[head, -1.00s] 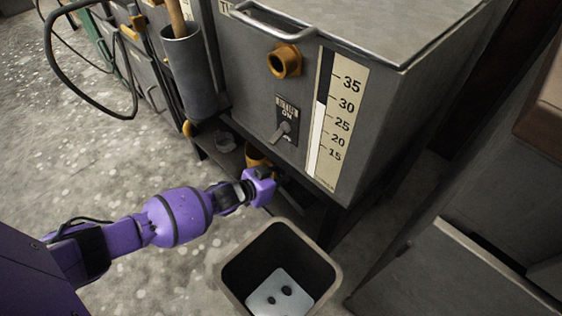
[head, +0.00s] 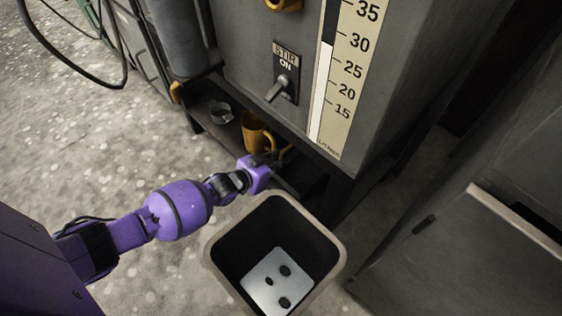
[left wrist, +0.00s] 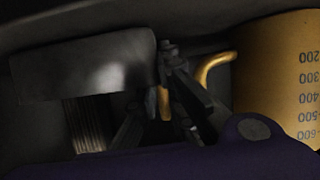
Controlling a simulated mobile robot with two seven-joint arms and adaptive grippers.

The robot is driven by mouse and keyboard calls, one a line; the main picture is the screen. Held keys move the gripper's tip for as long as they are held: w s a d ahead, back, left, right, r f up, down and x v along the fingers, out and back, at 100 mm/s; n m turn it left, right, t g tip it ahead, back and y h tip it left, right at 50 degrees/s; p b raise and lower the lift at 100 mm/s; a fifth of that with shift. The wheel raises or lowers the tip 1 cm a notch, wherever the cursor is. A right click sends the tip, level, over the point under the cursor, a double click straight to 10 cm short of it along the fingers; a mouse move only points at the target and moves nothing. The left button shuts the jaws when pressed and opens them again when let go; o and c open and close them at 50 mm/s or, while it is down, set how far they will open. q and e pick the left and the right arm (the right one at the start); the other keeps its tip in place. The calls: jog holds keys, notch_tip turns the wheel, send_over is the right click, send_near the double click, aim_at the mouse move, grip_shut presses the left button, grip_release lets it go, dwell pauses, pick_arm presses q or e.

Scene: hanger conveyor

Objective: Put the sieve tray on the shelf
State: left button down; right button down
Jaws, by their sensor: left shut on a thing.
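My left gripper (head: 280,166) reaches in under the grey machine, beside the lower shelf (head: 240,143). In the left wrist view its dark fingers (left wrist: 168,105) are closed around a narrow orange piece (left wrist: 163,103), which looks like a handle. A dull grey metal part (left wrist: 85,78) shows left of the fingers, perhaps the sieve tray, but I cannot tell. Most of the held thing is hidden in shadow and behind the gripper. My right gripper is out of view.
A yellow jug (head: 253,134) stands on the lower shelf close to the gripper; its printed scale shows in the left wrist view (left wrist: 285,75). A grey cup (head: 221,112) stands left of it. An open bin (head: 334,240) holding a white plate (head: 275,280) is in front.

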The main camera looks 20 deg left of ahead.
pick_arm(q)
jog(key=shift+w+r, duration=0.1)
jog(key=shift+r, duration=0.05)
jog(key=shift+f, duration=0.2)
jog(key=c, duration=2.2)
grip_release()
jog(key=shift+o, duration=0.2)
jog(key=shift+r, duration=0.25)
jog(key=p+v, duration=0.5)
jog(key=v, duration=0.7)
jog(key=shift+p, duration=0.3)
